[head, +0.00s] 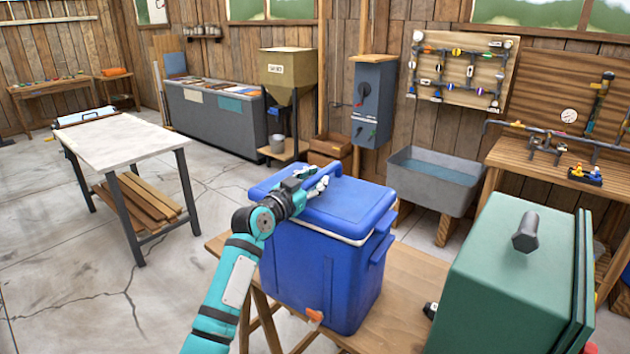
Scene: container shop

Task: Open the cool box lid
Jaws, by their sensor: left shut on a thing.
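The blue cool box (318,275) stands upright on a wooden table in the middle of the head view. Its blue lid (350,208) lies on top and looks down or nearly down, with a pale rim line showing under its edge. My left gripper (320,186) is over the left part of the lid, shut on what looks like the blue lid handle (325,167). The fingers partly hide the handle, so the exact grip is unclear. An orange tap (314,316) sits low on the box's front. My right gripper is not in view.
A green metal case (505,285) with a dark handle stands to the right on the wooden table (405,300). A grey sink (435,180) and a grey wall box (372,100) are behind. A pale-topped table (125,138) stands left, with open floor between.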

